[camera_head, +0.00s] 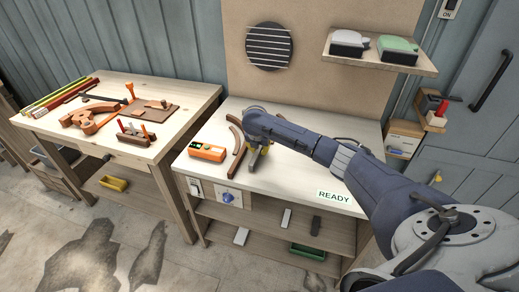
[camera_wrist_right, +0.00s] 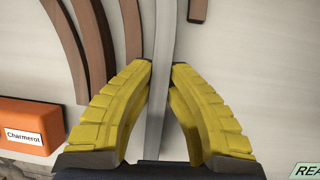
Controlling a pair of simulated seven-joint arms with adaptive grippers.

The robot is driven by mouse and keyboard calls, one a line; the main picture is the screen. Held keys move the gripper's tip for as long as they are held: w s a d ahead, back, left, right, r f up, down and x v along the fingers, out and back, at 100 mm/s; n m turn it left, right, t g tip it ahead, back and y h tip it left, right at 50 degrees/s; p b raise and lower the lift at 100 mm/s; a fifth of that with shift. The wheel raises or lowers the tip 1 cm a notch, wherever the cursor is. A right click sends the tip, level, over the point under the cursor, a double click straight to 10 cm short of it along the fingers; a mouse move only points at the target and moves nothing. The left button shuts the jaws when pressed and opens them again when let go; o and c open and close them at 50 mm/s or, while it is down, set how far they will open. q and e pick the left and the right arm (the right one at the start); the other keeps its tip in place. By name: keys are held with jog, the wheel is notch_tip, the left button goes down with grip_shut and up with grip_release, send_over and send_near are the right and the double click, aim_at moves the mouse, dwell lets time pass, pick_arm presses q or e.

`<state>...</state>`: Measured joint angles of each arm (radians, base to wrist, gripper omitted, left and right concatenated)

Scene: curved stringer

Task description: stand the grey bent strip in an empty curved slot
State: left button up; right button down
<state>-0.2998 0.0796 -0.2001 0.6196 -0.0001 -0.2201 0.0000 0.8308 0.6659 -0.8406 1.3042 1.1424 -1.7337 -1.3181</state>
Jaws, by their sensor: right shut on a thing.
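The grey bent strip (camera_wrist_right: 160,60) runs up the middle of the right wrist view, between the yellow fingers of my right gripper (camera_wrist_right: 162,80), which is shut on it. In the head view my right gripper (camera_head: 257,153) is low over the right-hand bench, and the strip is mostly hidden there. Brown curved ribs (camera_wrist_right: 92,50) with curved gaps between them lie to the strip's left; a short brown piece (camera_wrist_right: 198,10) shows to its right. The ribs also show in the head view (camera_head: 236,163) beside the gripper. I cannot tell whether the strip touches the ribs or bench. My left gripper is out of view.
An orange box (camera_head: 207,152) sits left of the ribs on the bench (camera_head: 290,183); its label shows in the wrist view. A READY sign (camera_head: 334,197) is at the bench's front right. A tool-covered table (camera_head: 150,90) stands to the left.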

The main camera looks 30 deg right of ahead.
jog(key=shift+f, duration=0.2)
dwell(0.3)
jog(key=c, duration=1.4)
grip_release()
jog(key=shift+o, duration=0.2)
jog(key=shift+r, duration=0.1)
